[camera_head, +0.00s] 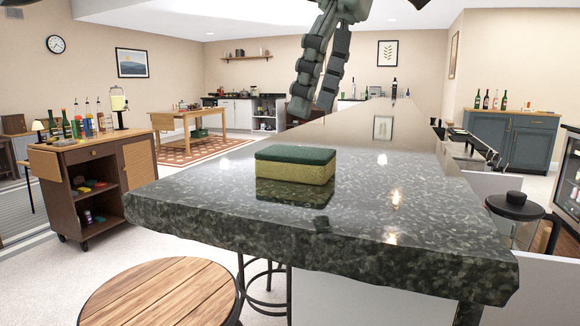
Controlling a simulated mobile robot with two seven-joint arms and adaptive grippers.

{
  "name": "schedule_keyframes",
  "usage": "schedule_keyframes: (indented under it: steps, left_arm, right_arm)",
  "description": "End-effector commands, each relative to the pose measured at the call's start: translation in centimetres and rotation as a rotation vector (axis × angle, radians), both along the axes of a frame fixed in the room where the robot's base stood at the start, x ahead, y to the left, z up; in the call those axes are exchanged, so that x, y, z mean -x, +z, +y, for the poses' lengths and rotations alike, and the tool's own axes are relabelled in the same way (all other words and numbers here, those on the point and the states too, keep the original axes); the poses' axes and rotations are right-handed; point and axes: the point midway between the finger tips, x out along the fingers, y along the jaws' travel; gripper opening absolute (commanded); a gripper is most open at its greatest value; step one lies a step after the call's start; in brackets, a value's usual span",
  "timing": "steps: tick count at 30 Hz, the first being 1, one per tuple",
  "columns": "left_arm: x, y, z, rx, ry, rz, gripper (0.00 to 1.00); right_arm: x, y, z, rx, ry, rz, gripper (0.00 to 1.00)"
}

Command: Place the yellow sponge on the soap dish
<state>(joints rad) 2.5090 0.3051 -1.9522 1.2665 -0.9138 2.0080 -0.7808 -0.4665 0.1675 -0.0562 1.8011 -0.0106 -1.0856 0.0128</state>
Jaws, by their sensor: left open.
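The yellow sponge (294,172) has a dark green top layer and lies flat on the speckled dark stone counter (400,215). Its reflection shows in the glossy surface below it. My left gripper (313,110) hangs down from the top of the view, open and empty. It is above the sponge in the picture and a little to its right, apart from it. I cannot make out a soap dish. My right gripper is not in view.
A round wooden stool (160,295) stands at the front left below the counter. A dark-lidded glass jar (514,208) is at the right. A wooden cart (95,180) with bottles stands at the left. The counter around the sponge is mostly clear.

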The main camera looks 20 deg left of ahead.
Motion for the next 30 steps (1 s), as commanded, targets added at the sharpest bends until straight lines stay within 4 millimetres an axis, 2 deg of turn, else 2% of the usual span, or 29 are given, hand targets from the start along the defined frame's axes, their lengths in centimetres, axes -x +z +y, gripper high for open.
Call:
schedule_keyframes:
  steps: [1,6,16,26,30]
  left_arm:
    - [0.0,-1.0,0.2,0.001,0.004,0.002,0.8]
    - [0.0,-2.1,0.6,0.0,0.001,0.001,0.8]
    - [0.2,-6.2,2.0,0.001,0.0,0.001,0.8]
    - [0.2,-6.8,2.1,0.003,0.0,0.0,0.8]
    - [0.2,-6.8,2.1,0.002,0.0,0.0,0.63]
  right_arm:
    - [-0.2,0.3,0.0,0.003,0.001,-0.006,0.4]
    - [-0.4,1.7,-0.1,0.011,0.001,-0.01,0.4]
    - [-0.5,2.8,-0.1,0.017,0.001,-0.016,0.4]
    - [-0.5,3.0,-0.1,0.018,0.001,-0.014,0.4]
    - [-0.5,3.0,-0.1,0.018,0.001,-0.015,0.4]
